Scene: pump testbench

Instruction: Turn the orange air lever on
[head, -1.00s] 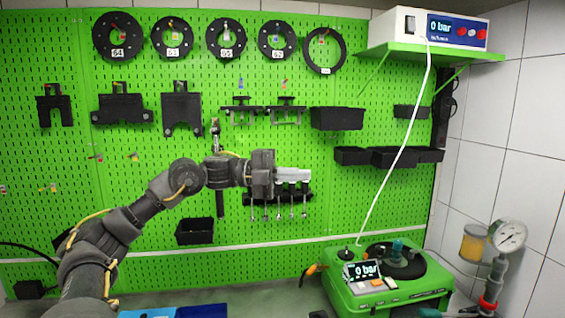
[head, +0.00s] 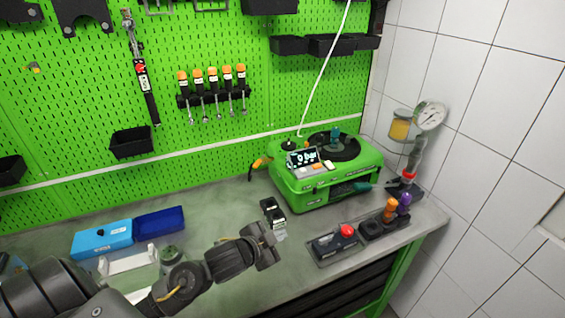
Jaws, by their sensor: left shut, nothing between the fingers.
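The orange air lever (head: 260,162) sticks out at the left side of the green pump test bench (head: 325,193), above the worktop, beside the back wall. It is small in the head view, and I cannot tell its exact angle. The bench carries a display reading "0 bar" (head: 302,157). My left gripper (head: 281,236) is shut and empty. It is low over the worktop, in front of the bench and apart from the lever. My right gripper is not in view.
Small black blocks (head: 271,212) lie on the worktop close to my left gripper. A box with a red button (head: 347,231) and a stand with orange and purple parts (head: 372,229) are at the right. Blue bins (head: 104,238) are at the left.

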